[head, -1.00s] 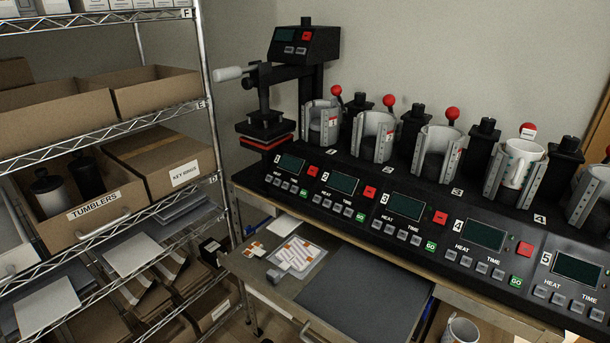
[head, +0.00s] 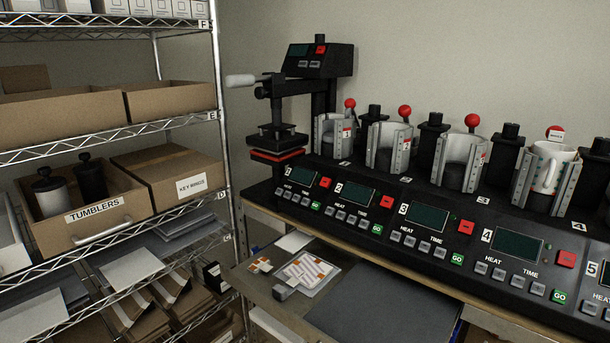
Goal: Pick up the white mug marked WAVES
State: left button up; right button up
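A white mug (head: 549,170) sits upright in the clamp of press station 4 (head: 520,181) at the right of the head view. Its handle faces the front and greenish marks show on its side. A small white tag (head: 556,135) with red print stands at its top; the print is too small to read surely. The clamps of stations 1, 2 and 3 hold no mug that I can make out. Neither of my grippers is in view.
The press bench (head: 400,215) has several stations with panels and red-knobbed levers. A pulled-out drawer (head: 262,290) below holds papers, small patches and a dark mat (head: 385,305). A wire shelf (head: 225,120) with boxes and a tumblers bin (head: 90,225) stands at the left.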

aim_at(554, 158)
jog(key=u, duration=2.4)
jog(key=k, duration=1.85)
jog(key=z, duration=1.9)
